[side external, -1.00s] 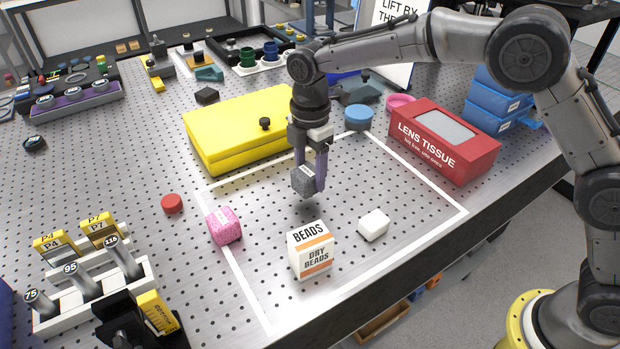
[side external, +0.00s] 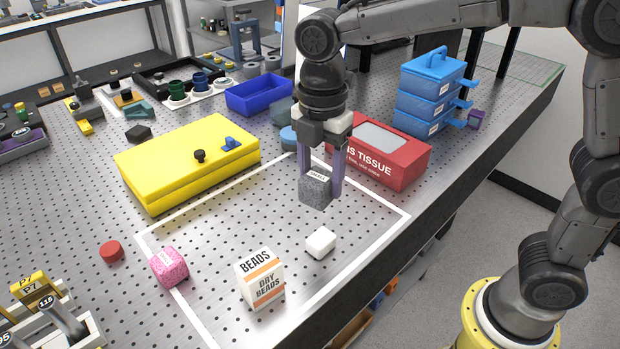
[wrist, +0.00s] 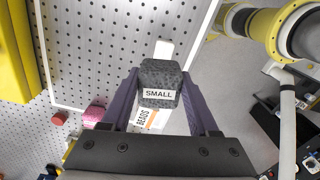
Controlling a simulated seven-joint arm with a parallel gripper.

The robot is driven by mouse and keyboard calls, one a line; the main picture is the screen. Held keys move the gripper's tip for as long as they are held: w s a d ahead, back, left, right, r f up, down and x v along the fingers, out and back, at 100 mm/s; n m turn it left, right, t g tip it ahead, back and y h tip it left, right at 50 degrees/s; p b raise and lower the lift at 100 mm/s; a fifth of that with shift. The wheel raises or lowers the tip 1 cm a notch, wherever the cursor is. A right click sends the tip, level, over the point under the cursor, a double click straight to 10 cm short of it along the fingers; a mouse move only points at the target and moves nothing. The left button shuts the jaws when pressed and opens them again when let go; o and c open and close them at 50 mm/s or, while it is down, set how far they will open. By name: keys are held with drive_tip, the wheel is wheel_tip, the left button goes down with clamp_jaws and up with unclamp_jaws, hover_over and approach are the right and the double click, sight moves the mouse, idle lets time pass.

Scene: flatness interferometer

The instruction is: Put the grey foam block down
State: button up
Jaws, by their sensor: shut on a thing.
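The grey foam block (side external: 315,190) is a dark speckled cube with a white label, which reads SMALL in the wrist view (wrist: 160,80). My gripper (side external: 321,186) is shut on it, with a purple finger on each side. The block appears to be above the metal table, inside the white outlined area (side external: 368,245). A small white block (side external: 320,243) lies below it in the side view. The wrist view shows my gripper (wrist: 160,92) around the block, which hides part of the table under it.
A beads box (side external: 260,278) and a pink foam block (side external: 169,267) stand toward the front left. A red lens tissue box (side external: 395,160) stands behind, partly hidden by my gripper. A yellow case (side external: 185,165) lies left, with blue drawers (side external: 430,95) behind right. Bare table shows between them.

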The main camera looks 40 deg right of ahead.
drive_tip(key=s+d+m, duration=0.1)
drive_tip(key=d+m, duration=0.1)
drive_tip(key=d, duration=1.2)
drive_tip(key=w+f, duration=0.3)
drive_tip(key=w, duration=0.1)
drive_tip(key=w+f, duration=0.3)
drive_tip(key=w, duration=0.2)
drive_tip(key=w+f, duration=0.2)
drive_tip(key=w, duration=0.2)
drive_tip(key=shift+w+d+f, duration=0.15)
drive_tip(key=shift+w+f, duration=0.1)
drive_tip(key=shift+f, duration=0.15)
drive_tip(key=shift+w+f, duration=0.15)
drive_tip(key=shift+f, duration=0.75)
drive_tip(key=shift+w+f, duration=0.1)
drive_tip(key=shift+f, duration=0.8)
drive_tip(key=shift+f, duration=0.15)
drive_tip(key=o, duration=1.3)
